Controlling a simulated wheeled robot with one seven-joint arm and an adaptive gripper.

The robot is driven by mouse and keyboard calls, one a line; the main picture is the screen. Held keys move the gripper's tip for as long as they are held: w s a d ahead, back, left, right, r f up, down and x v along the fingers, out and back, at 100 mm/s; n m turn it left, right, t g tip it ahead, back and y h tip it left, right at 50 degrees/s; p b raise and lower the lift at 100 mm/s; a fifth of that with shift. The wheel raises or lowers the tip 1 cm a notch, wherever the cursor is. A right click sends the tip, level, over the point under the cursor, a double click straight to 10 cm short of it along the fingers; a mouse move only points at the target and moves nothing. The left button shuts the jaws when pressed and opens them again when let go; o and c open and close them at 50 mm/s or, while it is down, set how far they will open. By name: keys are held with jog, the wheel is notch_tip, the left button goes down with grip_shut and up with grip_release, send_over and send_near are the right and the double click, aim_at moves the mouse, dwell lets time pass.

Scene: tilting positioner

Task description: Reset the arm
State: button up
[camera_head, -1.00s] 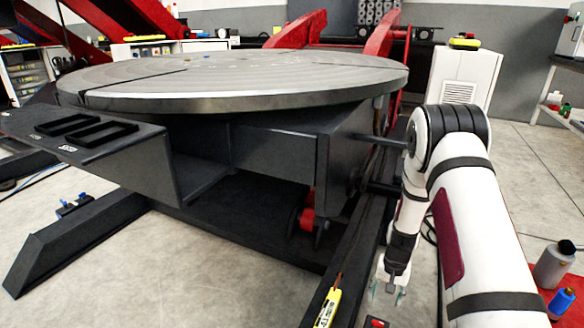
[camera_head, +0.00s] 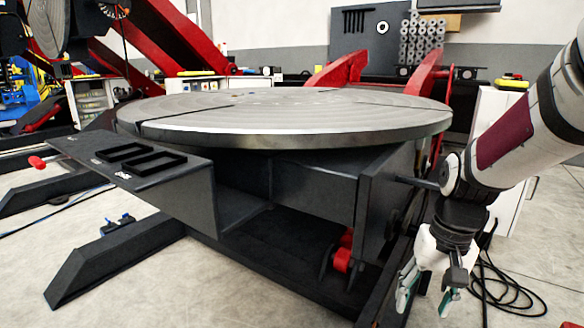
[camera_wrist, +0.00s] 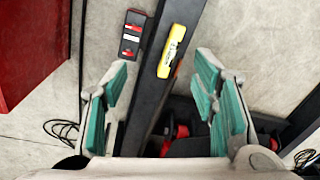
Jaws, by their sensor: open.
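My gripper (camera_head: 427,292) hangs at the lower right of the head view, pointing down, beside the right end of the tilting positioner. Its teal-padded fingers are spread apart with nothing between them in the wrist view (camera_wrist: 160,108). My white and black arm comes in from the right edge, bent at the wrist. The positioner's round grey table (camera_head: 300,115) lies almost level on its dark base, to the left of my gripper.
A yellow tool (camera_wrist: 172,50) lies on the dark beam below my gripper, with a black and red box (camera_wrist: 132,35) beside it. A shelf with two black frames (camera_head: 150,165) juts out at left. Black cable (camera_head: 505,290) lies on the floor at right.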

jog(key=s+a+r+n, duration=0.1)
jog(key=s+r, duration=0.2)
jog(key=s, duration=0.6)
jog(key=s+a+r+n+h, duration=0.1)
jog(key=s+a+r, duration=0.15)
jog(key=s, duration=0.55)
jog(key=s+a+r+n, duration=0.1)
jog(key=s+r, duration=0.2)
jog(key=s, duration=0.6)
notch_tip(320, 180, up, 40)
jog(key=t+p, duration=0.4)
jog(key=p, duration=3.4)
jog(key=shift+d+f, duration=0.15)
jog(key=shift+f, duration=0.1)
jog(key=shift+d, duration=0.1)
